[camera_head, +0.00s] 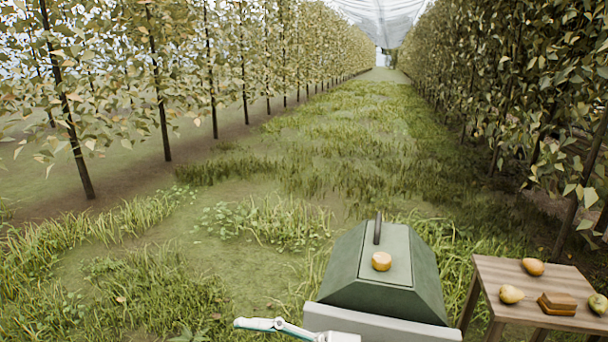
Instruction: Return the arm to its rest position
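Part of one gripper (237,323), a white and teal finger with a pale body, shows at the bottom edge. It points left and its body lies towards the right, so I take it as my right gripper. Only this one finger is clear, and the rest is cut off by the frame. Nothing shows held at the visible finger. My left gripper is not in view.
A dark green box (340,270) with sloped sides has a handle and a round orange thing on top. A wooden table (500,280) at right bears an orange fruit (532,266), yellowish pears (511,294) and a brown block (557,303). Tree rows flank an open grassy lane.

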